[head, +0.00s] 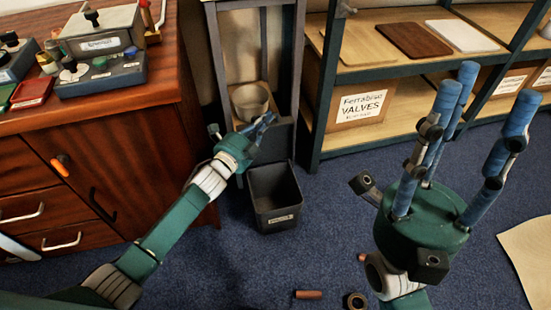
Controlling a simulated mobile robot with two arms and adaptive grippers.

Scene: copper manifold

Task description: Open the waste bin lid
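The waste bin (274,212) is a dark grey box with a small label on its front. It stands on the blue carpet in front of a narrow grey frame. Its top is uncovered and I see into its dark inside. A dark panel (280,150) stands upright behind its back rim and looks like the raised lid. My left gripper (264,119) is at the panel's upper edge, above the bin's back left; its blue fingers are small and partly hidden, so contact is unclear. My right gripper (486,96) is at the right, blue fingers spread wide and empty.
A wooden cabinet (90,160) with devices on top stands at the left. A pale pot (250,101) sits in the frame. A shelf holds boards and a box labelled Ferrabise Valves (360,106). A copper-coloured tube (308,294) lies on the carpet.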

